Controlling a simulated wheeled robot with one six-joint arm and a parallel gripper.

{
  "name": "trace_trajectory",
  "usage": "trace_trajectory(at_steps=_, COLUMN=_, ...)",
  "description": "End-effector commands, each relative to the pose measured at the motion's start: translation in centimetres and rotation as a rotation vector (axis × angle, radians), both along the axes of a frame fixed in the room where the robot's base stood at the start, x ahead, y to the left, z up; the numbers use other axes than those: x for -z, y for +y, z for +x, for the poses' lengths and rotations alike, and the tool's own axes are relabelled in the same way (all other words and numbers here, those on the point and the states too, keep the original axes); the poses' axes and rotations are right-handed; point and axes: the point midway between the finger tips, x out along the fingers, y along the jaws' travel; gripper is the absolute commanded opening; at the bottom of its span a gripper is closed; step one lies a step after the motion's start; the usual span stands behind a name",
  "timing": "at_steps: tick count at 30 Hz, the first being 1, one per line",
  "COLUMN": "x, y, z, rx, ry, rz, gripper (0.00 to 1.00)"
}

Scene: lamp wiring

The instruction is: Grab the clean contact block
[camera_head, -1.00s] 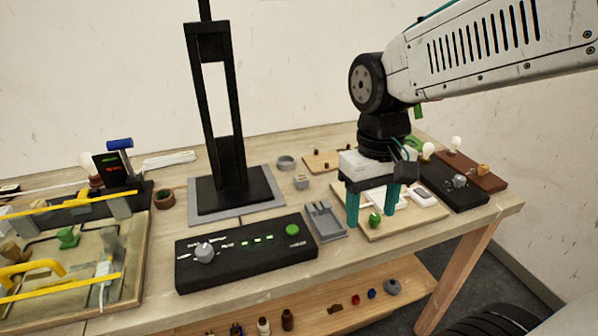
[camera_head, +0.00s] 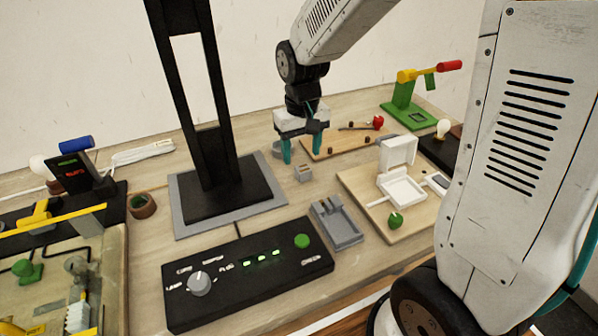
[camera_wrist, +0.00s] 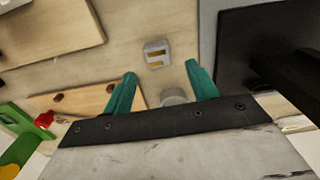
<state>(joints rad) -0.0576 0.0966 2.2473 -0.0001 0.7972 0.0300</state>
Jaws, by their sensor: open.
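A small light-grey block (camera_head: 303,173) sits on the table, just right of the black stand's base. In the wrist view the block (camera_wrist: 158,54) shows two brass-coloured strips on its top, so I take it for the contact block. My gripper (camera_head: 302,161) points down behind and above it in the head view, with teal fingers apart and nothing between them. In the wrist view the block lies just beyond the fingertips (camera_wrist: 160,70), roughly centred between them and not touched.
A round grey piece (camera_wrist: 172,97) lies close by. The black stand (camera_head: 228,192) rises to the left. A grey tray (camera_head: 337,224), a black control box (camera_head: 235,290) and a board with an open white box (camera_head: 400,190) stand nearer. A green press (camera_head: 405,113) is at back right.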

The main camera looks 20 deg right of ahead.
Motion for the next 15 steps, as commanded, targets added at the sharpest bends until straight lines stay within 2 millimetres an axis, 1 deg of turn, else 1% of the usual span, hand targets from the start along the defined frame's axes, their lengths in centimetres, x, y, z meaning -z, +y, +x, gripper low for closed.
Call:
trace_trajectory(at_steps=3, x=1.9, y=-0.2, z=0.1, rx=0.003, ry=0.005, rz=0.000, gripper=0.58)
trace_trajectory(at_steps=7, x=3.7, y=-0.2, z=0.1, rx=0.002, ry=0.003, rz=0.000, gripper=0.58)
trace_trajectory(at_steps=10, x=4.3, y=-0.2, z=0.1, rx=0.002, ry=0.001, rz=0.000, gripper=0.58)
trace_trajectory(at_steps=15, x=4.5, y=-0.1, z=0.2, rx=0.000, ry=0.000, rz=0.000, gripper=0.58)
